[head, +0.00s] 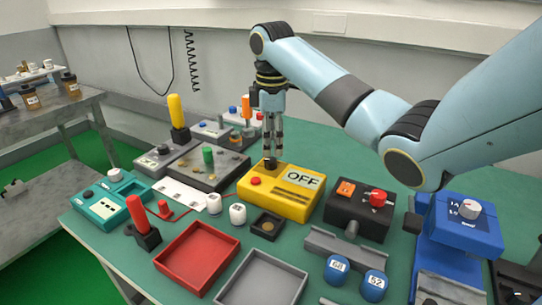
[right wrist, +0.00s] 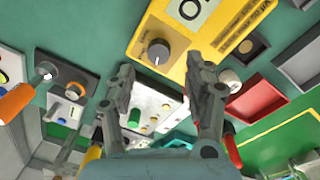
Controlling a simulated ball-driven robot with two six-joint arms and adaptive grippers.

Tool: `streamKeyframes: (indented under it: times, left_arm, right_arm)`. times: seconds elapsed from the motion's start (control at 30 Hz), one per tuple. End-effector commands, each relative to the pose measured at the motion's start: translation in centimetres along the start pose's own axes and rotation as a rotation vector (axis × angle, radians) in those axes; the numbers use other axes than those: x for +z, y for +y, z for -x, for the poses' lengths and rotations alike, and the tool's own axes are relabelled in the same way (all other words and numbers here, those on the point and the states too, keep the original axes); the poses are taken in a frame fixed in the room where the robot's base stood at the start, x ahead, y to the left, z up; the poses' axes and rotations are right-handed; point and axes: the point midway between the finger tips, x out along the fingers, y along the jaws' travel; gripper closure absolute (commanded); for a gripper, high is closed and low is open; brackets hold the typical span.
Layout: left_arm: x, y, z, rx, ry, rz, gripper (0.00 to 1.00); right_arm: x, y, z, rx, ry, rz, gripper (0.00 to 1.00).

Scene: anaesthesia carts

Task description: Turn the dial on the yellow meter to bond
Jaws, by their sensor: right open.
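The yellow meter (head: 285,207) lies on the green table, and its display (head: 303,178) reads OFF. Its dark round dial (head: 270,163) is at the meter's far left, beneath my right gripper (head: 272,155). In the right wrist view the grey dial (right wrist: 158,52) shows just beyond the two open fingertips of my right gripper (right wrist: 161,70), roughly in line with the gap between them. Nothing is held. In the head view the fingertips partly overlap the dial, so contact cannot be told. The bond marking cannot be read. My left gripper is not in view.
A black box with a red knob (head: 378,198) and a blue device (head: 462,222) stand right of the meter. A red tray (head: 197,258) is in front. A yellow-handled lever (head: 176,112) and an orange-handled one (head: 245,107) rise behind. A teal device (head: 108,200) is left.

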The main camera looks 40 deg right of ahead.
Motion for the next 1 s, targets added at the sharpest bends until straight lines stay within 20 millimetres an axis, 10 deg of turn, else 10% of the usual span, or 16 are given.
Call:
streamKeyframes:
  times: [0.3, 0.67, 1.0]
  left_arm:
    - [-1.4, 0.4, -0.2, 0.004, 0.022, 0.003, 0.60]
    - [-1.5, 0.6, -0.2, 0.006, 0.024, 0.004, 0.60]
    - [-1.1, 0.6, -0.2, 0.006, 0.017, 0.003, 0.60]
  right_arm:
    - [0.0, 0.0, -4.8, -0.001, -0.001, 0.000, 0.47]
    - [0.0, 0.0, -5.3, 0.001, 0.000, 0.001, 0.47]
    - [0.0, 0.0, -5.3, 0.001, 0.000, 0.001, 0.92]
